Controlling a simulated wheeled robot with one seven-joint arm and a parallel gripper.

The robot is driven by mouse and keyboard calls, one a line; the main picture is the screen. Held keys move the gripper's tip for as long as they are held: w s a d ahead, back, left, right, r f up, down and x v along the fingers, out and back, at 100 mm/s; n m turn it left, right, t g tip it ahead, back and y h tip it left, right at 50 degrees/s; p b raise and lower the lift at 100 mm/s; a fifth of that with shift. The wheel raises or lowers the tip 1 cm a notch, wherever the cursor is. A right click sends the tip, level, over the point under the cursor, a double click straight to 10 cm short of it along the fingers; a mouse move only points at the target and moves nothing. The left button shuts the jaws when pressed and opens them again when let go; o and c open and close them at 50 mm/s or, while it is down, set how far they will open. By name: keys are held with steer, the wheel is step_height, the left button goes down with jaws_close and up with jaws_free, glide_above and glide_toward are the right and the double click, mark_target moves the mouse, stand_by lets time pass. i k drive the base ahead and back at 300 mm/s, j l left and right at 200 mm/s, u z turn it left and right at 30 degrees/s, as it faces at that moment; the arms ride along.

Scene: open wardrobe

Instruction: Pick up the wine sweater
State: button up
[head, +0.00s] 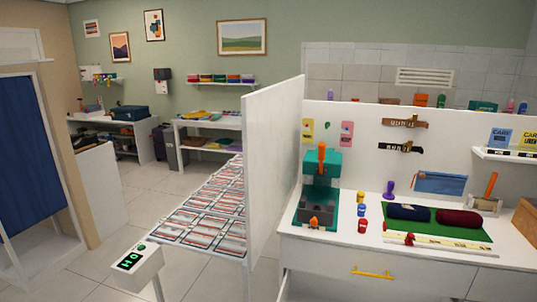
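A dark red, wine-coloured roll (459,218) that looks like the folded sweater lies on a green mat (417,230) on the white counter at the right. A navy roll (409,212) of similar size lies just left of it on the same mat. The wine roll appears unobstructed from this view. My gripper is not in view, so its state does not show.
A white ruler-like strip (440,244) and a small red figure (410,239) lie along the mat's front. A teal machine (321,190) and small coloured jars (361,211) stand to the left. A hammer (488,193) stands behind right. A white partition (258,180) borders the counter.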

mark_target(463, 218)
steer(key=z, duration=1.25)
steer(key=i+l+u, duration=0.45)
steer(key=l+u, duration=0.15)
steer(key=i+l+u, duration=0.3)
steer(key=l+u, duration=0.3)
steer(key=l, duration=0.15)
steer(key=i+l+u, duration=0.1)
steer(key=l+u, duration=0.2)
steer(key=l, duration=0.15)
steer(key=l+u, duration=0.25)
steer(key=l, duration=0.2)
steer(key=l+u, duration=0.3)
steer(key=l, duration=0.2)
steer(key=l+u, duration=0.35)
steer(key=l, duration=0.2)
steer(key=l+u, duration=0.4)
steer(key=l, duration=0.2)
